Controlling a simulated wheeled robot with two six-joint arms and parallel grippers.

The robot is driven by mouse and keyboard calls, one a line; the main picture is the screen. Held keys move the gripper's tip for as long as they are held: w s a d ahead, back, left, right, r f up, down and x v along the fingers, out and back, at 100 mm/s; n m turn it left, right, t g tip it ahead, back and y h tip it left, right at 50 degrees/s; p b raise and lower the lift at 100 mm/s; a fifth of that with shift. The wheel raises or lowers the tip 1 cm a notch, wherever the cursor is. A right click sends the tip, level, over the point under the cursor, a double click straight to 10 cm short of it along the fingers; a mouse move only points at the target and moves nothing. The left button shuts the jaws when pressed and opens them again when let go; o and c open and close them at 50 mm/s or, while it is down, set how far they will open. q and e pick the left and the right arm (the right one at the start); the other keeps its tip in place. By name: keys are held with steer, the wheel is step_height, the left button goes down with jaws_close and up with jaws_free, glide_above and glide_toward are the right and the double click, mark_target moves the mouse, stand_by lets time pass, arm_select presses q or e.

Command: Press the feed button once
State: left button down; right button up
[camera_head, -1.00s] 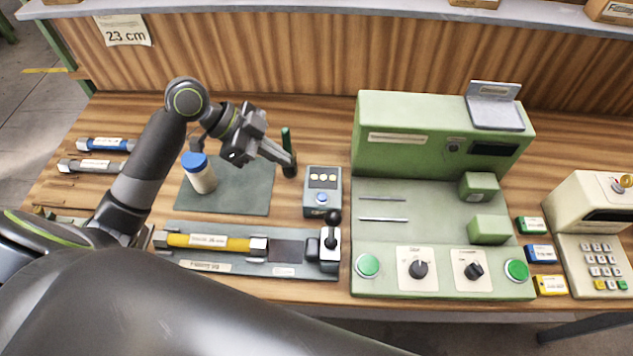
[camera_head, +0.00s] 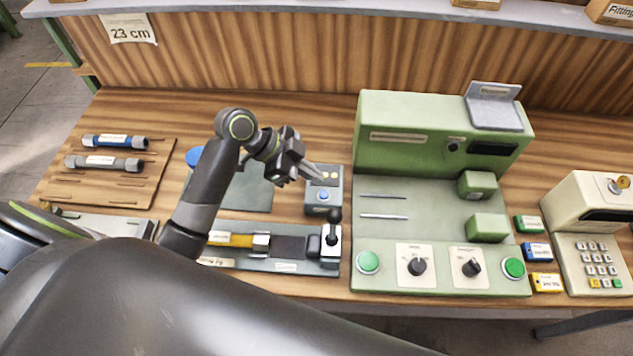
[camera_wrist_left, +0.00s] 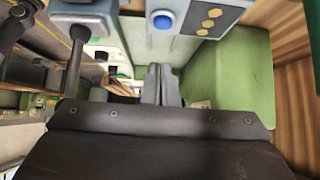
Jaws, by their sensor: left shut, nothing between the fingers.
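A small grey box (camera_head: 337,207) with a blue button and yellow dots stands left of the green machine (camera_head: 430,130). Its blue button (camera_head: 323,196) also shows near the top of the left wrist view (camera_wrist_left: 163,20). Two round green buttons, a left one (camera_head: 368,262) and a right one (camera_head: 513,267), sit on the machine's front. I cannot read which button is the feed button. My left gripper (camera_head: 319,175) is shut and empty, its tips above the far part of the grey box, apart from the blue button. In the wrist view its fingers (camera_wrist_left: 161,78) are together. My right gripper is out of view.
A fixture (camera_head: 287,267) with a yellow tube and a black-knobbed lever (camera_head: 334,232) lies in front of the grey box. Two dials sit between the green buttons. A keypad device (camera_head: 590,250) stands right. A wooden board (camera_head: 105,185) holds tubes at left.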

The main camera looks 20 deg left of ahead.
mark_target(329, 194)
arm_select(q)
steer(key=f, duration=0.1)
steer(key=d+f+p, duration=0.1)
steer(key=f, duration=0.1)
steer(key=shift+w+f, duration=0.15)
steer(key=shift+f, duration=0.8)
